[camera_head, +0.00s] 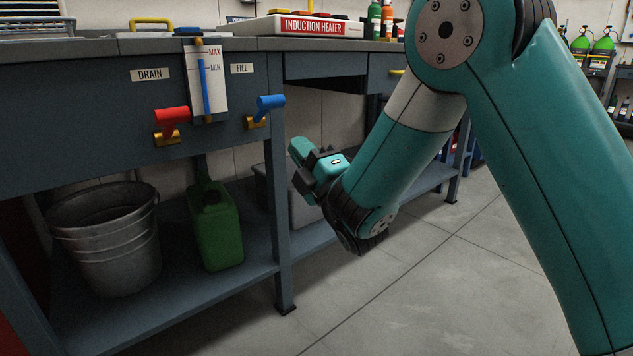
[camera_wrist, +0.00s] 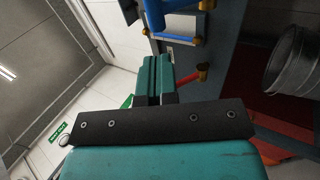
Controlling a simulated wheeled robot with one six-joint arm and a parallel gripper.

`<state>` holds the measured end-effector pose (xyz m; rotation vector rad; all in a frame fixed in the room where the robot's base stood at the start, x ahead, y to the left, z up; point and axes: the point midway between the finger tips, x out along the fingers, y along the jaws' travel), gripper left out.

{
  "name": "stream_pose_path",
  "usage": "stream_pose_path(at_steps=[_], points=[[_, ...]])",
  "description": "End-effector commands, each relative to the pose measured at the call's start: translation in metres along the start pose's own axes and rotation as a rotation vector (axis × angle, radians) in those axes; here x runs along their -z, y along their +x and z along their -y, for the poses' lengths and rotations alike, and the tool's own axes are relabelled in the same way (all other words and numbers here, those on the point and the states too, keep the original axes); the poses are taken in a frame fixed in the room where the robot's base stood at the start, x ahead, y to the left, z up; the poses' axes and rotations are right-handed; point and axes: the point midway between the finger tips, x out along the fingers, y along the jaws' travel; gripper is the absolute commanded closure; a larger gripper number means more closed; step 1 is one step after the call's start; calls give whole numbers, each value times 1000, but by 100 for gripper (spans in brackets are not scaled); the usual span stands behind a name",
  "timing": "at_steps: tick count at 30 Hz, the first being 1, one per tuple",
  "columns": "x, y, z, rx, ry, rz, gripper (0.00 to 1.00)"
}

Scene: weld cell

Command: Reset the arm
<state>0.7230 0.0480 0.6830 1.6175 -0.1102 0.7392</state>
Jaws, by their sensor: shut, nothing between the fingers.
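My arm, teal with grey joints, reaches from the right into the head view. My gripper (camera_head: 302,151) is at its end, in front of the bench and to the right of the blue lever. In the wrist view the two teal fingers (camera_wrist: 154,78) lie side by side with only a thin dark line between them. The gripper is shut and holds nothing. It appears apart from the bench and the levers.
The bench carries a red DRAIN lever (camera_head: 171,119), a blue FILL lever (camera_head: 267,106) and a level gauge (camera_head: 206,85). A metal bucket (camera_head: 107,240) and green jerrycan (camera_head: 215,228) stand on its lower shelf. An induction heater (camera_head: 310,27) is on top. Floor at lower right is clear.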

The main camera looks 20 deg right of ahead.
Motion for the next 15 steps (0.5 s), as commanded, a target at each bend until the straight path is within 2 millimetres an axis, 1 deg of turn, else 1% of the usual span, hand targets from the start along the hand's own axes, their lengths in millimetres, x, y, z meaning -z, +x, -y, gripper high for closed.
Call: stream_pose_path(at_steps=[1,3,8,11,13,15], points=[[-2,-11,1,5,-1,3,100],[-3,-23,0,4,-1,4,100],[-2,-41,2,4,-2,3,100],[-3,-43,0,17,17,13,100],[-6,-40,-3,56,62,39,100],[-10,-33,-7,128,147,87,100]])
